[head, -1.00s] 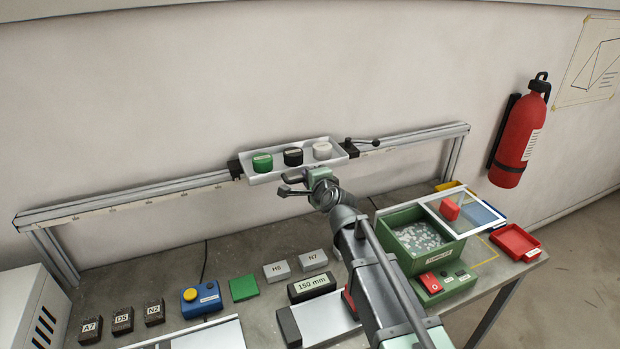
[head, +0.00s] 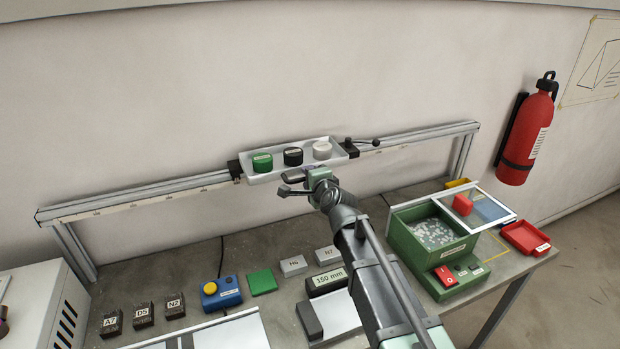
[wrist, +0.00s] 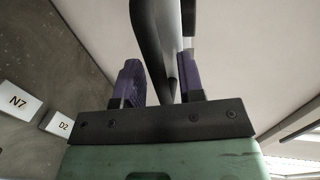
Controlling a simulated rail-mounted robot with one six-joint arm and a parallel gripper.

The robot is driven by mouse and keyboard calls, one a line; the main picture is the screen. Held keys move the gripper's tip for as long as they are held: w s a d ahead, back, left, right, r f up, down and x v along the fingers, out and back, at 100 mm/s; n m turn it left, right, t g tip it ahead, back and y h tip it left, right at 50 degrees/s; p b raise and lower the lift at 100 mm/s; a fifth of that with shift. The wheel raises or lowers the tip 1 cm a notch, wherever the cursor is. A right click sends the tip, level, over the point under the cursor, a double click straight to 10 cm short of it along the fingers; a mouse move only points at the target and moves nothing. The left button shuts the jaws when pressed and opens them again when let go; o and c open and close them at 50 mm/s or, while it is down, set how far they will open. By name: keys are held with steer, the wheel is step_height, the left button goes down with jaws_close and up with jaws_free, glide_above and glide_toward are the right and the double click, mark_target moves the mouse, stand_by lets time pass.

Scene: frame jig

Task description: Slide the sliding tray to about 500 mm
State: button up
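The sliding tray (head: 278,171) is a white, shallow tray on the aluminium rail (head: 150,199) along the wall. It carries a green, a black and a white round piece. A black lever (head: 362,142) sits at its right end. My gripper (head: 288,184) is at the tray's front. The exact contact is hard to see. The rail's scale marks are too small to read.
Below on the bench are a "150 mm" sign (head: 327,281), labelled blocks (head: 143,315), a blue button box (head: 220,293) and a green box of pellets (head: 432,237). A grey cabinet (head: 40,305) stands at the left. The rail left of the tray is clear.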

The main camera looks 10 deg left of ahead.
steer(key=p+v, duration=0.2)
steer(key=v, duration=0.8)
steer(key=shift+s+d, duration=0.2)
steer(key=shift+s, duration=0.15)
